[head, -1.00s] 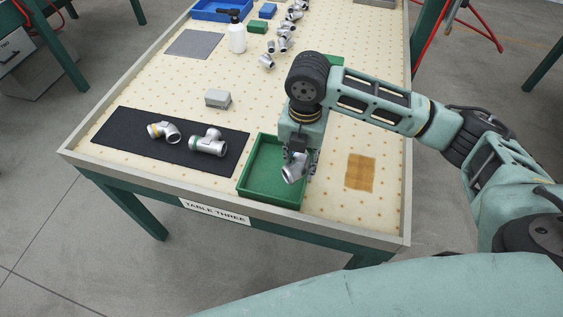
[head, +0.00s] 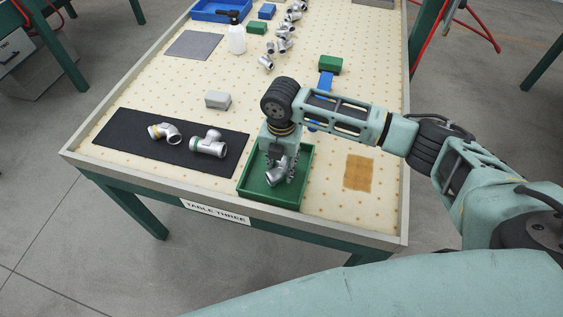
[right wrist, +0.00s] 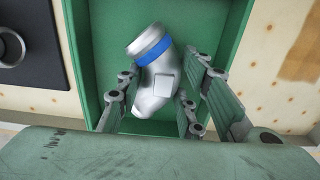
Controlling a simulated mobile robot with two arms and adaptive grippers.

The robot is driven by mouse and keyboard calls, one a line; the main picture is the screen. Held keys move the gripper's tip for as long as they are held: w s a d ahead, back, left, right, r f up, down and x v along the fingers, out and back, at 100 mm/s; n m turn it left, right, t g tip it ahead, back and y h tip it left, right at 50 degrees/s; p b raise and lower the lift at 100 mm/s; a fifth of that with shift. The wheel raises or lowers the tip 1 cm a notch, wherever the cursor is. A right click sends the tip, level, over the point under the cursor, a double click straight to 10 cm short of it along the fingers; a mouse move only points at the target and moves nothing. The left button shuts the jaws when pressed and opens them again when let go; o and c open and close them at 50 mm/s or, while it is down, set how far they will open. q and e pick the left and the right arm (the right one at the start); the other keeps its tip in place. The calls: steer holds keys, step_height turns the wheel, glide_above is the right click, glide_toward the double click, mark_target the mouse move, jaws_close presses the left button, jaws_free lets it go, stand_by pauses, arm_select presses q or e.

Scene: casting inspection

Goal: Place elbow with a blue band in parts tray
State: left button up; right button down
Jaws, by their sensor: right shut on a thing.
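The silver elbow with a blue band (right wrist: 154,72) is between the fingers of my right gripper (right wrist: 160,105), which is shut on it. In the head view my right gripper (head: 279,172) points down inside the green parts tray (head: 261,196), with the elbow (head: 276,176) low over the tray floor. I cannot tell whether the elbow touches the floor. The blue band shows in the right wrist view, not clearly in the head view. My left gripper is not in view.
A black mat (head: 113,143) left of the tray holds a yellow-banded elbow (head: 165,132) and a green-banded tee fitting (head: 209,145). A grey block (head: 218,99) lies behind. A brown patch (head: 360,173) is right of the tray. Several fittings and a white bottle (head: 236,39) stand farther back.

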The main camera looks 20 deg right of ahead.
mark_target(281, 163)
steer(key=c, duration=1.2)
jaws_free()
steer(key=shift+f, duration=0.1)
step_height(281, 163, up, 12)
steer(key=b, duration=0.1)
steer(key=shift+b, duration=0.3)
